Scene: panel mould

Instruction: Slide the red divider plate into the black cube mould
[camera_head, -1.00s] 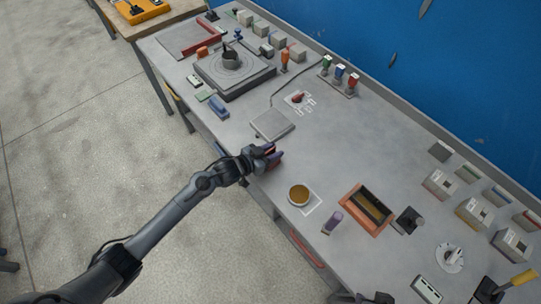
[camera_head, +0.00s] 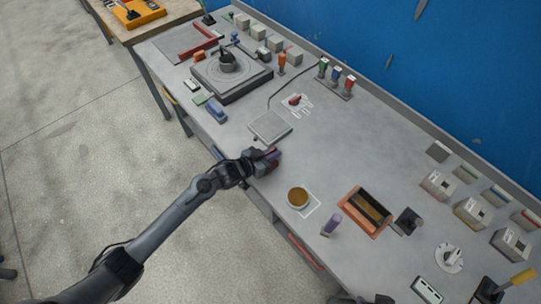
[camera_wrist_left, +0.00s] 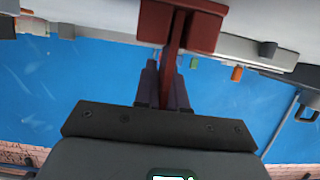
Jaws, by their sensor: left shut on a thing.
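My left gripper (camera_head: 268,162) hangs over the near edge of the grey bench, just in front of a flat grey pad. In the left wrist view the gripper (camera_wrist_left: 163,90) is shut on the thin red divider plate (camera_wrist_left: 174,48), with a wider red block at its outer end. In the head view the plate is small and mostly hidden by the fingers. A small black block (camera_head: 407,221) stands right of an orange-framed tray; I cannot tell whether it is the black cube mould. A dark part of mine shows at the bottom edge, too little to read.
The grey pad (camera_head: 269,126) lies behind my left gripper. A round brown-filled dish (camera_head: 298,197), a purple cylinder (camera_head: 331,223) and the orange-framed tray (camera_head: 367,210) stand to the right. A turntable unit (camera_head: 231,72) is at the back left. The bench middle is mostly clear.

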